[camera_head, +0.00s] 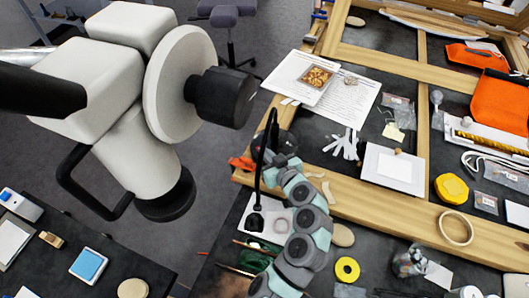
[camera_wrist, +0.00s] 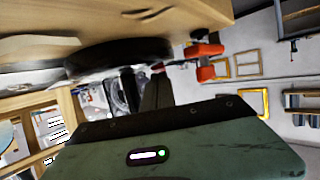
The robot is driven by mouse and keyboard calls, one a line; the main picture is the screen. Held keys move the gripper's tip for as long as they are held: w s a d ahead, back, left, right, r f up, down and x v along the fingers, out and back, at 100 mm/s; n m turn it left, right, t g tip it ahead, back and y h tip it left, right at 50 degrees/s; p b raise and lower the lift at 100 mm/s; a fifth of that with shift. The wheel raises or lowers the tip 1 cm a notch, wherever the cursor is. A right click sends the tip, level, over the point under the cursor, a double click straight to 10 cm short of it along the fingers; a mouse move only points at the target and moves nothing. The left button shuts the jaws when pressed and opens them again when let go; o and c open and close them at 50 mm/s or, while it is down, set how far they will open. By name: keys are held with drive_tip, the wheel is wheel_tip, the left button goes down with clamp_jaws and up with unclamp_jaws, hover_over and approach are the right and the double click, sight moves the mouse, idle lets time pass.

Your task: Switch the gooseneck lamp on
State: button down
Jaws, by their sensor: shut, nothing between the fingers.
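The gooseneck lamp (camera_head: 260,165) is a thin black curved neck, in the head view at centre. It rises from a dark foot by a white plate and bends over at the top, close to the wooden frame's corner. Its switch cannot be made out, nor whether it is lit. My grey and teal arm stands just right of it, its far end beside the neck's top. My gripper (camera_wrist: 140,88) shows in the wrist view as dark fingers beyond the green housing, shut and empty. A black rounded thing (camera_wrist: 115,58) lies close to the fingertips; I cannot tell if they touch.
A wooden frame (camera_head: 345,196) holds papers, a white tile and tools to the right. An orange clamp (camera_head: 242,163) sits at its corner and also shows in the wrist view (camera_wrist: 205,62). A large white instrument head (camera_head: 130,110) hangs at left. A yellow tape roll (camera_head: 347,270) lies near my arm.

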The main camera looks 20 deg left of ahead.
drive_tip(key=shift+r, duration=0.7)
drive_tip(key=shift+r, duration=0.25)
drive_tip(key=r, duration=0.2)
drive_tip(key=r+p, duration=0.1)
drive_tip(key=r, duration=0.1)
drive_tip(key=shift+s+d, duration=0.3)
drive_tip(key=shift+d, duration=0.1)
drive_tip(key=s+d, duration=0.6)
drive_tip(key=d, duration=0.1)
drive_tip(key=shift+s+r+b, duration=0.2)
drive_tip(key=shift+s+b, duration=0.15)
drive_tip(key=shift+b, duration=0.1)
